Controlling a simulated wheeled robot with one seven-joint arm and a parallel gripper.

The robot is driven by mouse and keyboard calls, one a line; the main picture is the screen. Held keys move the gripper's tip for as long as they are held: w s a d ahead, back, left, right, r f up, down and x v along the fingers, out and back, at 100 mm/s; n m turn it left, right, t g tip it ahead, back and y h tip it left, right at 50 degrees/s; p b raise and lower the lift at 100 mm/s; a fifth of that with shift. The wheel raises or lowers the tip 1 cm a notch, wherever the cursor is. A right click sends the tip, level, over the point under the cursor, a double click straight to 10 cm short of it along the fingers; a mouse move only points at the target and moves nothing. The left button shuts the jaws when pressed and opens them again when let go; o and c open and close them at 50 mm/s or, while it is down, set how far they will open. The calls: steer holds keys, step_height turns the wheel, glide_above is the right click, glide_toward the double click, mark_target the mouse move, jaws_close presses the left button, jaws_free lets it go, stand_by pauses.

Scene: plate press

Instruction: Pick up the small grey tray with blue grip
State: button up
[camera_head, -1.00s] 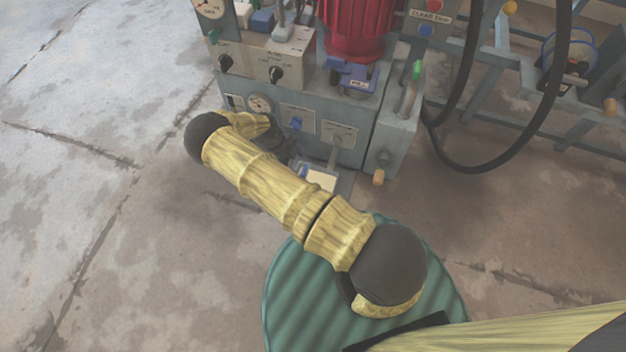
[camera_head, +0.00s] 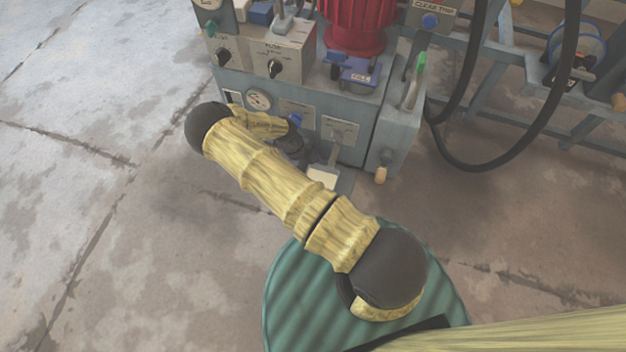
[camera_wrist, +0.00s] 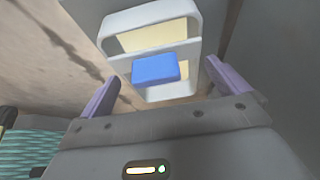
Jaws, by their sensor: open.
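The small grey tray (camera_wrist: 194,30) fills the upper middle of the wrist view, a pale frame with cream openings. Its blue grip (camera_wrist: 156,69) stands out between the two purple fingers of my gripper (camera_wrist: 162,72). The fingers are spread, with a gap to the grip on both sides; contact does not show. In the head view, only a pale part of the tray (camera_head: 323,176) shows at the foot of the machine. My gripper (camera_head: 290,150) is beside it, and my arm hides the blue grip there.
The grey machine (camera_head: 345,110) with knobs, a gauge and a red motor (camera_head: 352,25) stands close behind my gripper. A black hose (camera_head: 470,165) loops at the right before a blue-grey frame. Open concrete floor (camera_head: 90,220) lies to the left.

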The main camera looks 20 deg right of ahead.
steer(key=shift+b+x, duration=0.45)
steer(key=shift+x, duration=0.35)
steer(key=shift+c, duration=0.2)
steer(key=c, duration=1.1)
steer(key=shift+o, duration=0.2)
steer(key=shift+r, duration=0.15)
